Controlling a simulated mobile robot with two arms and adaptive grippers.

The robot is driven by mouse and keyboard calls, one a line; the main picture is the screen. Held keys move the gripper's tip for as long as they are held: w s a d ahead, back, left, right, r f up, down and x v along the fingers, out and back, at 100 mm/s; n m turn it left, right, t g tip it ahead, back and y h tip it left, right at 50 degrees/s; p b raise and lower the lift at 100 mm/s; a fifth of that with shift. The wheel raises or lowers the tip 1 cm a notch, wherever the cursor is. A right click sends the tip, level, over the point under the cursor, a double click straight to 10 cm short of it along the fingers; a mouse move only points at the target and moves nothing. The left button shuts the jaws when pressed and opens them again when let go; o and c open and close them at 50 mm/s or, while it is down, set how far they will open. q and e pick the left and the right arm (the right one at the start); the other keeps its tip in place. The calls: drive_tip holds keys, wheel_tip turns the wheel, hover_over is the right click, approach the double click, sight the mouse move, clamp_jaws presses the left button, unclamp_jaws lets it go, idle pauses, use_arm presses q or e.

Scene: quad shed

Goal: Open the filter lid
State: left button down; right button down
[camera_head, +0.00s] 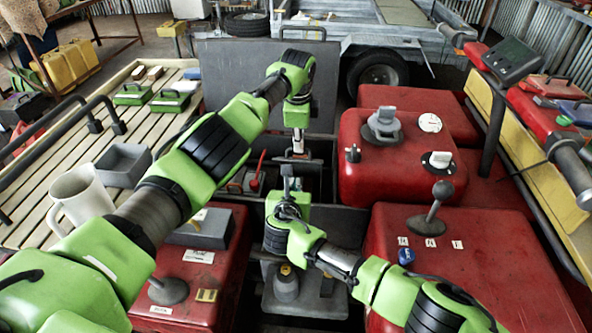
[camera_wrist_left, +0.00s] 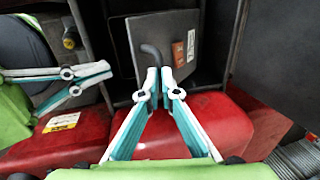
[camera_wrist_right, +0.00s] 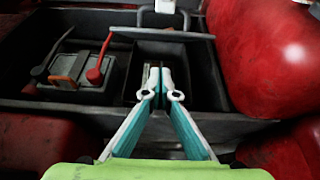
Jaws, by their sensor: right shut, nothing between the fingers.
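A grey square lid (camera_wrist_left: 140,28) with a bent rod handle (camera_wrist_left: 150,50) and orange and white labels shows in the left wrist view. In the head view the lid (camera_head: 311,161) is seen nearly edge-on, under my left gripper (camera_head: 298,150). The fingertips of my left gripper (camera_wrist_left: 159,73) are closed around the handle. In the right wrist view the lid (camera_wrist_right: 130,32) is a thin bar above an open dark compartment. My right gripper (camera_head: 286,172) is shut and empty, below the lid in the head view. Its fingertips (camera_wrist_right: 157,70) point at that compartment.
A battery with a red-capped terminal (camera_wrist_right: 95,75) sits left of the open compartment. Red bodywork (camera_head: 395,165) flanks the well. A large dark panel (camera_head: 225,75) stands upright behind it. A slatted rack with a white mug (camera_head: 80,192) and a grey bin lies left.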

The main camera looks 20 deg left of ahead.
use_arm(q)
drive_tip(key=shift+a+f, duration=0.25)
drive_tip(key=shift+f, duration=0.15)
use_arm(e)
drive_tip(key=shift+w+a+r, duration=0.15)
drive_tip(key=shift+w+r, duration=0.55)
drive_tip(key=shift+w+a+r, duration=0.15)
drive_tip(key=shift+w+r, duration=0.55)
use_arm(q)
drive_tip(key=c, duration=2.4)
unclamp_jaws()
drive_tip(key=shift+o, duration=1.1)
drive_tip(key=shift+w+f, duration=0.1)
drive_tip(key=shift+w, duration=0.1)
use_arm(e)
drive_tip(key=shift+w+r, duration=0.75)
drive_tip(key=shift+w, duration=0.1)
use_arm(q)
drive_tip(key=shift+d, duration=0.1)
